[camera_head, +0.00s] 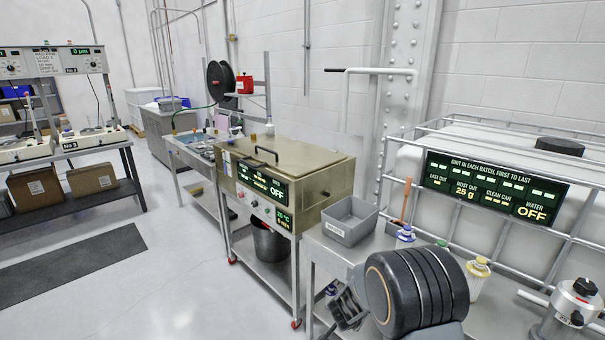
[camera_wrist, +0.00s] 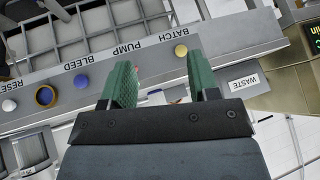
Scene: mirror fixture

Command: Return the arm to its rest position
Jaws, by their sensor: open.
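My gripper shows in the wrist view as two green ribbed fingers (camera_wrist: 163,82) on a dark mount. The fingers are apart, and I see nothing held between them. Past the fingers is a grey panel (camera_wrist: 150,58) with the labels BATCH, PUMP, BLEED and part of RESET, with yellow, blue and white buttons. I cannot tell whether the fingertips touch anything. In the head view my arm comes in at the bottom, right of centre, with a dark end part low beside the bench.
A grey bin (camera_head: 349,221) stands on the metal bench close to my arm. Left of it is a brass-coloured machine (camera_head: 310,170) with its lid down and an OFF display. A caged white tank (camera_head: 406,160) stands at the right. The floor (camera_head: 190,270) at left is clear around a dark mat.

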